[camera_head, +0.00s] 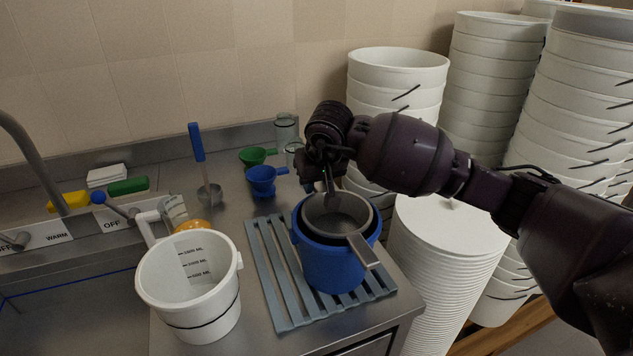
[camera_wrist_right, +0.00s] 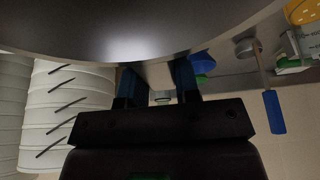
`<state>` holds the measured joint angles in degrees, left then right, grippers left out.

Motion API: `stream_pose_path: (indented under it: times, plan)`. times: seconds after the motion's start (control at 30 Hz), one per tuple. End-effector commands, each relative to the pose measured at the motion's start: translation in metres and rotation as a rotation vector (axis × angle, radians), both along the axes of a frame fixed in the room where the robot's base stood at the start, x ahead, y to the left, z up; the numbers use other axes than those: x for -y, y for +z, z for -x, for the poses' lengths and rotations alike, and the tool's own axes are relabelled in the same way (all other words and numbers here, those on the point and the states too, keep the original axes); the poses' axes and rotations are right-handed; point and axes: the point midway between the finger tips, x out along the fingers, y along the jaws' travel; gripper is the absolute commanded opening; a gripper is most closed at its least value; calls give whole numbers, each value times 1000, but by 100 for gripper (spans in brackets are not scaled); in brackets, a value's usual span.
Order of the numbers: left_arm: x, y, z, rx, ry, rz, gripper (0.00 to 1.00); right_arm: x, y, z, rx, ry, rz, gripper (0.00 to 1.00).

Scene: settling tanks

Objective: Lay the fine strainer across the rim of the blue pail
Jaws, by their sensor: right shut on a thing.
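The fine strainer (camera_head: 338,222) is a grey metal bowl with a broad flat handle pointing to the lower right. It sits at the mouth of the blue pail (camera_head: 332,268), its handle over the pail's front right rim. Whether it rests on the rim or hangs just above it, I cannot tell. My right gripper (camera_head: 329,186) is shut on the strainer's far rim, above the pail. In the right wrist view the strainer (camera_wrist_right: 130,30) fills the top as a curved grey surface, with the right gripper's fingers (camera_wrist_right: 157,82) at its edge. My left gripper is out of view.
The blue pail stands on a grey slatted rack (camera_head: 270,270). A white measuring bucket (camera_head: 190,285) stands to its left. Blue (camera_head: 262,178) and green (camera_head: 256,155) small cups stand behind. Tall stacks of white buckets (camera_head: 398,70) crowd the right. A sink lies at far left.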

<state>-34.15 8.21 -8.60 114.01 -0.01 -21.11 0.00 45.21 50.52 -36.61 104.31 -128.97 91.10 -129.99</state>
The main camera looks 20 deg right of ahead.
Motion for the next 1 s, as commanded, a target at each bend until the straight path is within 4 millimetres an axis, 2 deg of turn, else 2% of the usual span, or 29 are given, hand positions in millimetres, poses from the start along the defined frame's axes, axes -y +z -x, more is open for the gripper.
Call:
stream_pose_path:
  times: [0.2, 0.23, 0.4, 0.77, 0.87, 1.0]
  plan:
    - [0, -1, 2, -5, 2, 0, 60, 0, -4, 0, -1, 0, 1, 2]
    - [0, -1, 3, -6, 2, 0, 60, 0, -5, 0, -2, -1, 2, 31]
    - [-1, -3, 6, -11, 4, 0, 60, 0, -5, 0, -2, 0, 1, 55]
    - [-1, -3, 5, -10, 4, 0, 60, 0, 2, 1, 2, 0, 1, 55]
    - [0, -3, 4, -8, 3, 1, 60, 0, 12, 5, 4, 1, 2, 55]
    - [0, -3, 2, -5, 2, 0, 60, 0, 35, 14, 5, 1, 3, 55]
